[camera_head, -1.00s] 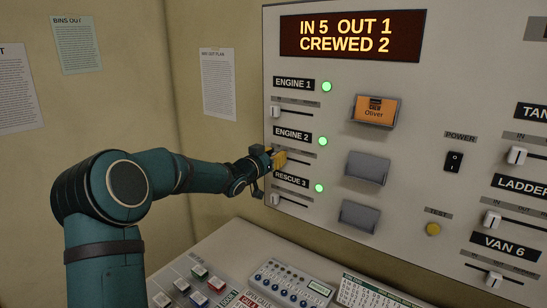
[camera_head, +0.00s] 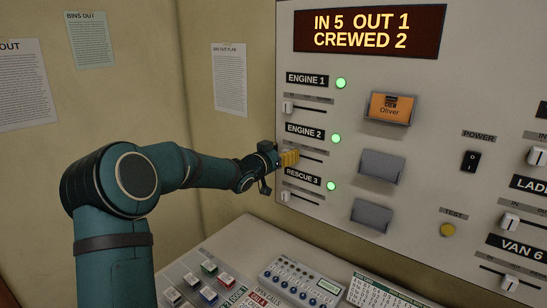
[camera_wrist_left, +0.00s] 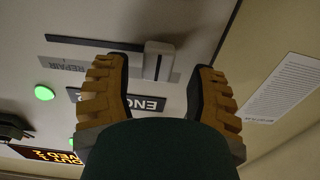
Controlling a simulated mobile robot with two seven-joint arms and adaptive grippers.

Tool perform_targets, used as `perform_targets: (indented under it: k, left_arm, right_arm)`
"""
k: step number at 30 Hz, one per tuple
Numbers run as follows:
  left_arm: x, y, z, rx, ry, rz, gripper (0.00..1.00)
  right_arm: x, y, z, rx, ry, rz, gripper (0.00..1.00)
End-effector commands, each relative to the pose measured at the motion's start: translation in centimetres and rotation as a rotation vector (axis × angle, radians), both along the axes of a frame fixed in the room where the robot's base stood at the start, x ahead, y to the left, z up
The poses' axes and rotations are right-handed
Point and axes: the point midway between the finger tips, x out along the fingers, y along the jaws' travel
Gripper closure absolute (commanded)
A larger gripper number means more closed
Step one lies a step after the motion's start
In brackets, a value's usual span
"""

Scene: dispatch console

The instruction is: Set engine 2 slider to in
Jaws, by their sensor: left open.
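The engine 2 slider is on the upright panel (camera_head: 420,150), under the ENGINE 2 label (camera_head: 304,132). In the head view my left gripper (camera_head: 290,157) is at the slider's left part and hides its knob. In the left wrist view, which is upside down, the pale knob (camera_wrist_left: 158,60) shows between the two yellow ribbed fingers, near the slot end away from the REPAIR mark (camera_wrist_left: 64,65). The fingers are open, with a gap to the knob on each side. The IN and OUT marks cannot be read there. The right gripper is out of view.
The engine 1 slider (camera_head: 288,107) is above and the rescue 3 slider (camera_head: 286,197) below, close to my gripper. Green lamps (camera_head: 336,138) and card holders (camera_head: 381,166) are to the right. A desk with buttons (camera_head: 209,268) lies below.

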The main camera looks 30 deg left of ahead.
Motion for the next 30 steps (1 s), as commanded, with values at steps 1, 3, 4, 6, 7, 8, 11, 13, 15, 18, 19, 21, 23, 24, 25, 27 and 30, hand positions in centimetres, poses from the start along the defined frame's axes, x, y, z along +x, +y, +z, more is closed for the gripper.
perform_targets:
  k: [1,3,4,6,7,8,11,13,15,18,19,21,23,24,25,27,30]
  left_arm:
    - [-0.7,0.1,0.0,0.001,0.0,0.002,0.43]
    - [-1.9,0.3,0.0,0.001,0.002,0.003,0.43]
    - [-2.5,0.3,0.1,0.002,0.001,0.004,0.43]
    - [-3.9,0.4,0.1,0.002,0.001,0.004,0.43]
    - [-4.6,0.5,0.1,0.002,0.0,0.004,0.43]
    - [-5.2,0.5,0.1,0.002,0.0,0.004,0.43]
    - [-7.2,0.7,0.1,0.002,0.001,0.005,0.43]
    - [-8.4,0.8,0.1,0.002,-0.001,0.004,0.43]
    - [-9.4,0.9,0.1,0.002,-0.001,0.005,0.43]
    - [-10.5,1.0,0.1,0.001,-0.001,0.004,0.43]
    - [-10.7,1.0,0.1,0.001,-0.001,0.004,0.43]
    - [-11.0,1.0,0.0,0.0,-0.001,0.002,0.43]
    - [-11.2,1.0,0.0,0.0,-0.001,0.002,0.43]
    - [-11.3,1.0,0.0,0.0,-0.002,0.002,0.43]
    - [-11.3,1.0,0.0,0.0,-0.002,0.002,0.43]
    - [-11.3,1.0,0.0,0.0,-0.002,0.002,0.43]
    - [-11.2,1.0,0.0,0.0,-0.002,0.002,0.43]
  right_arm:
    - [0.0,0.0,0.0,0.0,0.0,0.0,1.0]
    - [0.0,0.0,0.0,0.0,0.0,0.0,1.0]
    - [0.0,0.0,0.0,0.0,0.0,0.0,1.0]
    - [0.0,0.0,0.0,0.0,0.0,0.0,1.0]
    - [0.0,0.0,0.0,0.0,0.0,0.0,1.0]
    - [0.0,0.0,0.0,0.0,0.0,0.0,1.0]
    - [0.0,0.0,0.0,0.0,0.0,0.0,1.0]
    - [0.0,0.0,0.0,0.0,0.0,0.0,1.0]
    - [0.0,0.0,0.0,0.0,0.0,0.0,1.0]
    - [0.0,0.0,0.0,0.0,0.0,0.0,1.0]
    - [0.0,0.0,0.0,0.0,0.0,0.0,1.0]
    - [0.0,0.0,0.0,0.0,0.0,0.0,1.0]
    - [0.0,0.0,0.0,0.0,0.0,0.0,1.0]
    - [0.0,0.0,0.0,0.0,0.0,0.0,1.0]
    - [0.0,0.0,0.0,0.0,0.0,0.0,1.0]
    - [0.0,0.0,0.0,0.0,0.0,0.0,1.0]
    - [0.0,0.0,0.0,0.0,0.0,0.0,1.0]
